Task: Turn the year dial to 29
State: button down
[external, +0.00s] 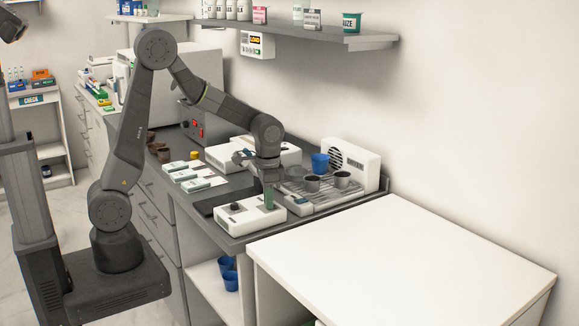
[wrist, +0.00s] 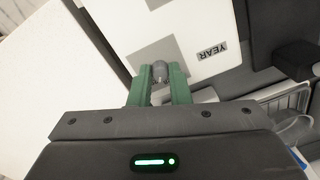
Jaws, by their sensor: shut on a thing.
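A white box (external: 238,219) with a dark knob on its left part sits at the front edge of the dark counter. In the wrist view its white top (wrist: 182,28) carries a grey patch and an upside-down YEAR label (wrist: 211,52). My gripper (external: 269,200) points down at the box's right end. In the wrist view the green fingers of my gripper (wrist: 160,84) are shut on a grey rounded knob, the year dial (wrist: 160,70). I cannot read any year number. The dial is hidden by the fingers in the external view.
A wire rack with grey cups (external: 312,183) and a blue cup (external: 320,163) stands close to the right. Small pale boxes (external: 184,174) and brown cups (external: 158,146) lie to the left. A bare white table (external: 400,265) is in front at right.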

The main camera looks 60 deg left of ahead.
jog(key=shift+m, duration=1)
jog(key=c, duration=1.3)
grip_release()
jog(key=shift+c, duration=0.2)
notch_tip(320, 180, up, 14)
jog(key=shift+s+d, duration=0.15)
jog(key=shift+d, duration=0.05)
jog(key=shift+f, duration=0.1)
jog(key=f, duration=1.3)
jog(key=shift+a+f, duration=0.2)
jog(key=shift+f, duration=0.2)
